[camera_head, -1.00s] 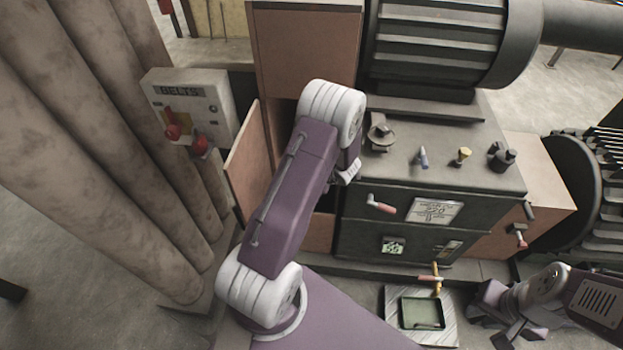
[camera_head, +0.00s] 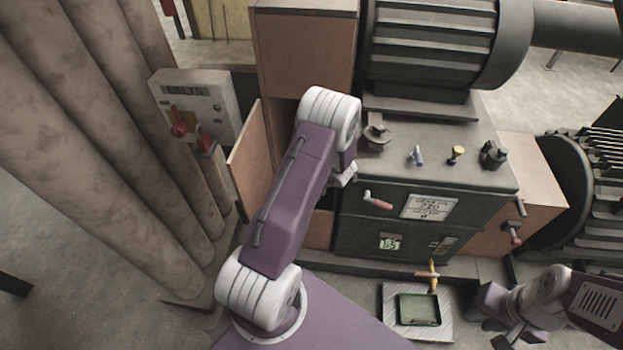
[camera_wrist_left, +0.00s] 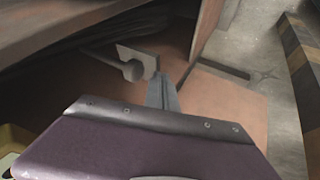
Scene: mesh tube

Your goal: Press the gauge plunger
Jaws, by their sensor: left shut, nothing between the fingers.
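In the left wrist view, a grey rod with a rounded head (camera_wrist_left: 132,69), which may be the gauge plunger, sticks out beside a small pale plate (camera_wrist_left: 146,58) inside a dim compartment. My left gripper (camera_wrist_left: 163,92) is shut and empty, its narrow fingers just right of and below that head. I cannot tell whether they touch it. In the head view my left arm reaches into the open cabinet (camera_head: 305,45), and its fingers are hidden there. My right gripper (camera_head: 497,315) is low at the right, over the floor, its jaw opening unclear.
An open cabinet door (camera_head: 246,160) stands left of my left arm. A switch box (camera_head: 205,95) with red knobs is beside thick pipes (camera_head: 120,130). The dark machine block (camera_head: 450,160) carries handles and knobs. A green tray (camera_head: 419,309) lies on the floor.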

